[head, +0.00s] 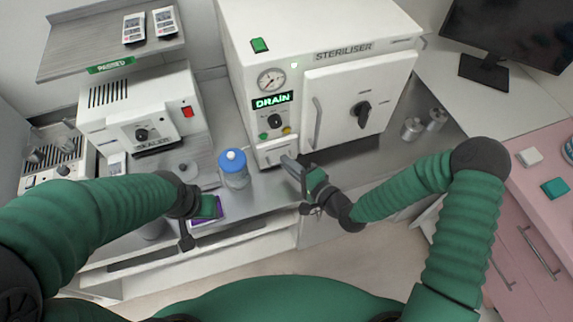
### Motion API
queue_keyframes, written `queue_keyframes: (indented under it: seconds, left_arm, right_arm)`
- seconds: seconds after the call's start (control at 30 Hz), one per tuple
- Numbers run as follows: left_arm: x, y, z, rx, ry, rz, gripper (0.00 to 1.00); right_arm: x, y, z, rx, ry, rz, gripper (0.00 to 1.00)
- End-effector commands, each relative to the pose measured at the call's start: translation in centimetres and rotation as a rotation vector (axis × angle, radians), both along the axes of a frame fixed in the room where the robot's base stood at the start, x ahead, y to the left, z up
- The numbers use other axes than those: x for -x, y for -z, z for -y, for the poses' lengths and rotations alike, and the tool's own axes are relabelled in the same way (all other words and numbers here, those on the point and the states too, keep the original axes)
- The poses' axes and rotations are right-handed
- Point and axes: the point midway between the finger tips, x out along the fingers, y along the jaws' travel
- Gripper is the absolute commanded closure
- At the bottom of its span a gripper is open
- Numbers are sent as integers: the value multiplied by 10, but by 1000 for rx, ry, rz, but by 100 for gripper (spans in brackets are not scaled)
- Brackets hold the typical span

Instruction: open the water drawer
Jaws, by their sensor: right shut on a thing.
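The white steriliser (330,75) stands on the metal counter, with a lit display reading DRAIN. The water drawer (272,149) is the small white front low on its left side, under the gauge and knobs. My right gripper (291,165) is at the lower edge of this drawer front, shut on what looks like its handle, which the fingers mostly hide. I cannot tell whether the drawer stands out from the body.
A blue-lidded jar (233,170) stands left of the drawer. A sealer (143,115) is at the left under a shelf (85,50). Small metal canisters (412,128) stand right of the steriliser. A pink cabinet (535,225) is at the far right.

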Motion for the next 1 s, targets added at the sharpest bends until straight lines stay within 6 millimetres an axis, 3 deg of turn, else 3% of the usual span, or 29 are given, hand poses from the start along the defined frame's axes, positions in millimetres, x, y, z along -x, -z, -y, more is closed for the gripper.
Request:
queue_keyframes:
  seconds: [0.1, 1.0]
  left_arm:
    - [0, 0, 0, 0, 1, 0, 59]
    - [0, 1, 0, 0, 1, 0, 59]
  right_arm:
    - [8, 2, -8, -3, -26, -11, 100]
    - [11, 2, -14, -4, -35, -16, 100]
